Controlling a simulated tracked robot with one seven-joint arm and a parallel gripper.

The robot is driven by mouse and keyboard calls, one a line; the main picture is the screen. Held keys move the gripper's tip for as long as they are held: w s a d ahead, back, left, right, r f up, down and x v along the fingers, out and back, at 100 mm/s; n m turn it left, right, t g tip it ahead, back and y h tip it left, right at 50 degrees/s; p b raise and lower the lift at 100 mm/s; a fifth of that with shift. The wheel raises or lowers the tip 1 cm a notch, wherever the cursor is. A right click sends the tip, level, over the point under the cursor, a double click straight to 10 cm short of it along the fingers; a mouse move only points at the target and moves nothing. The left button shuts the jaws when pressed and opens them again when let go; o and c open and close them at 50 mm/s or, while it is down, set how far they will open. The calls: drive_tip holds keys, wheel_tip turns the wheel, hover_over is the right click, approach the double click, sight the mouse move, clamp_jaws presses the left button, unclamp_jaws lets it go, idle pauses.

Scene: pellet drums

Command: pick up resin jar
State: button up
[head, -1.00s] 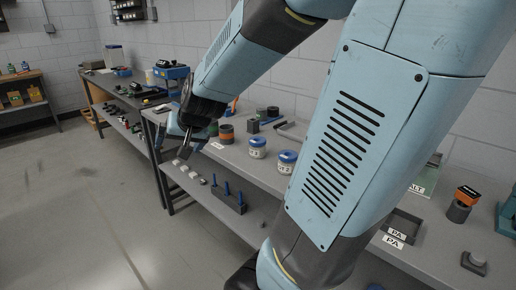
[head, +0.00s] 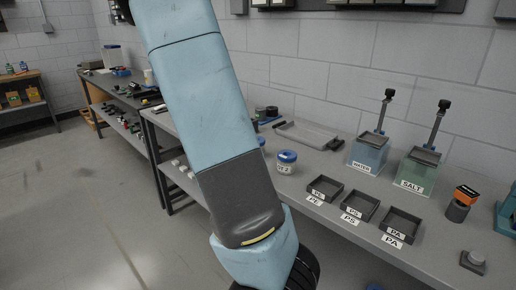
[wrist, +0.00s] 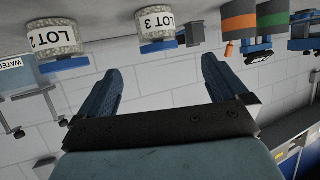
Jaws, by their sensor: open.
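One resin jar (head: 286,163), pale with a blue lid and a lot label, stands on the bench in the head view. A sliver of another blue lid (head: 261,140) shows beside my arm, the rest hidden. The wrist view is upside down: a jar labelled LOT 3 (wrist: 155,24) is at the top middle, and a jar whose label starts LOT 2 (wrist: 54,38) is at the upper left. My gripper (wrist: 163,65) is open and empty, its two fingers pointing toward the jars but apart from them. The head view does not show my gripper.
Small trays marked PE (head: 325,188), PS (head: 361,205) and PA (head: 402,223) line the bench front. A water tank (head: 368,153) and a salt tank (head: 416,172) stand behind. Orange-banded (wrist: 240,22) and green-banded (wrist: 273,14) cylinders are near the jars in the wrist view.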

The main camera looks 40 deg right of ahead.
drive_tip(key=shift+r+x, duration=0.15)
drive_tip(key=shift+x, duration=3.35)
drive_tip(key=shift+r+x, duration=0.1)
drive_tip(key=shift+x, duration=3.35)
drive_tip(key=shift+s+d, duration=0.15)
drive_tip(key=shift+d, duration=0.05)
drive_tip(key=c, duration=1.2)
drive_tip(key=shift+c, duration=0.2)
